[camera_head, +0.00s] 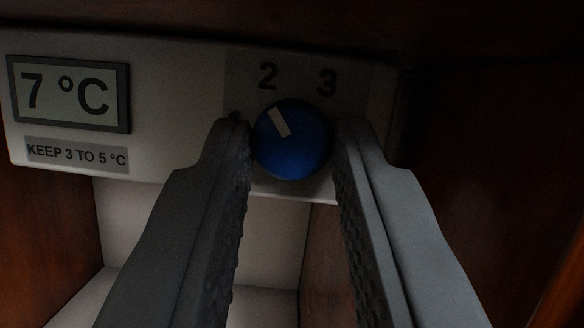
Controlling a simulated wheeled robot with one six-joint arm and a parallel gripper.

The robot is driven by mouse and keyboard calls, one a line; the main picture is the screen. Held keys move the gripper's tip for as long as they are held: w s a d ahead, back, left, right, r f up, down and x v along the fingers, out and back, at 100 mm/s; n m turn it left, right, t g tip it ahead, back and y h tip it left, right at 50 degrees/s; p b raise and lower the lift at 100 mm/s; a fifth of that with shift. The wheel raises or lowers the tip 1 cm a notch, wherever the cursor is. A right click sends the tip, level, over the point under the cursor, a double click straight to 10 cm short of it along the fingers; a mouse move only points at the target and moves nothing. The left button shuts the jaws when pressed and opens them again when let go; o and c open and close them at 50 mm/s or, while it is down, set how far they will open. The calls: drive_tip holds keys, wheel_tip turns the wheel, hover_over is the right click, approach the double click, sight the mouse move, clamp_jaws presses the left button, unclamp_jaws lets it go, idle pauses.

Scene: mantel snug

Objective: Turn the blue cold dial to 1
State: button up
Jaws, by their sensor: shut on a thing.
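The blue cold dial (300,150) sits on a pale control panel (180,110) in the upper middle of the view. Its white pointer mark slants up and left, toward the number 2. The numbers 2 and 3 show above the dial. The number 1 is not visible; the left finger covers part of the panel there. My gripper (292,145) is shut on the dial, with one grey finger at its left side and one at its right.
A display (68,94) on the panel's left reads 7 °C, with a label (77,154) below it reading KEEP 3 TO 5 °C. Dark wood walls (490,150) stand close on the right and left. A pale recess (200,235) opens below the panel.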

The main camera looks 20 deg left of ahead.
clamp_jaws()
drive_tip(key=o, duration=0.9)
unclamp_jaws()
drive_tip(key=shift+o, duration=0.2)
drive_tip(key=v, duration=1.7)
drive_tip(key=shift+s+d, duration=0.15)
drive_tip(key=shift+d, duration=0.05)
